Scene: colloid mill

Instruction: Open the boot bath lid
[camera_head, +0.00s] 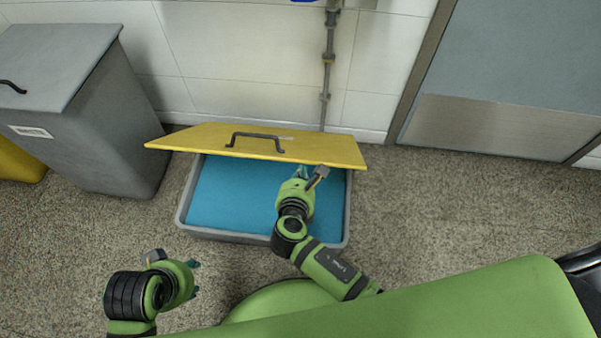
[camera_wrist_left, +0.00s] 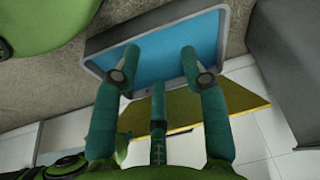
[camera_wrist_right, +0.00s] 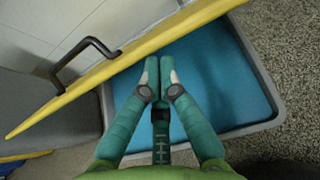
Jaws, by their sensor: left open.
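The boot bath (camera_head: 183,212) is a grey tray on the floor with a blue inside. Its yellow lid (camera_head: 205,140) is tilted up at the back, with the blue interior exposed in front. The dark lid handle (camera_head: 255,136) also shows in the right wrist view (camera_wrist_right: 85,48). My right gripper (camera_head: 302,172) is at the lid's near edge, over the bath, with its tips partly hidden. In the right wrist view its fingers (camera_wrist_right: 160,78) are together with nothing seen between them; contact with the lid is unclear. My left gripper (camera_head: 195,278) is open and empty, low at the front left.
A grey bin (camera_head: 95,130) with a closed lid stands left of the bath, with a yellow object (camera_head: 18,165) beyond it. A tiled wall with a vertical pipe (camera_head: 328,60) is behind. A door (camera_head: 500,80) is at the back right. Floor (camera_head: 440,200) to the right is clear.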

